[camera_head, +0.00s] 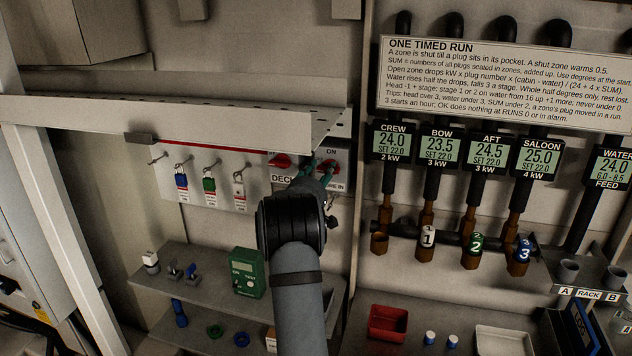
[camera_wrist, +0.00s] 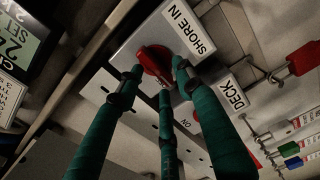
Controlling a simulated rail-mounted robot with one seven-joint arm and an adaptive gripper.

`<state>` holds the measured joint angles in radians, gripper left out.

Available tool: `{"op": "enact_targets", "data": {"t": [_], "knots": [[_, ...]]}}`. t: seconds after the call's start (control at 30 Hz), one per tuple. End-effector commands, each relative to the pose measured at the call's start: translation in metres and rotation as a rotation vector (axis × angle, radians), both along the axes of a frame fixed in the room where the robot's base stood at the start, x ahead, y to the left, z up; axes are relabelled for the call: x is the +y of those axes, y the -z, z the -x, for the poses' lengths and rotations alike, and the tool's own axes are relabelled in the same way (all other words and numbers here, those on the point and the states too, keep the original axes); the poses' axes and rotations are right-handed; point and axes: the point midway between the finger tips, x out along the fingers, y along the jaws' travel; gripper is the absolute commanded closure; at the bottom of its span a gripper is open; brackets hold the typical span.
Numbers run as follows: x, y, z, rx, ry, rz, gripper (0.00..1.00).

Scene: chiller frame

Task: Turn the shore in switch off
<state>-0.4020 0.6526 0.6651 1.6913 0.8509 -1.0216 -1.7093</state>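The shore in switch is a red rotary knob (camera_wrist: 153,60) on a pale plate, beside the SHORE IN label (camera_wrist: 188,28) in the wrist view. My gripper (camera_wrist: 158,75) has its green fingers spread around this knob, one fingertip at each side and a third below. Whether the fingers press on it cannot be told. In the head view my gripper (camera_head: 318,170) covers most of this switch, under an ON mark (camera_head: 331,152). The label there is partly hidden. The knob's exact setting is unclear.
A red deck switch (camera_head: 279,161) sits just left of the shore in switch. A perforated white shelf (camera_head: 200,122) juts out above. A lower shelf holds a green meter (camera_head: 247,272). Pipes and zone displays (camera_head: 437,150) stand right.

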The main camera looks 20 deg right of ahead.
Motion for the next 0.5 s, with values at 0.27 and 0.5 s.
{"op": "enact_targets", "data": {"t": [0.27,0.5], "knots": [[0.038,0.000,0.045,0.001,-0.003,0.000,0.64],[0.061,0.000,0.076,0.001,-0.001,-0.001,0.64]]}}
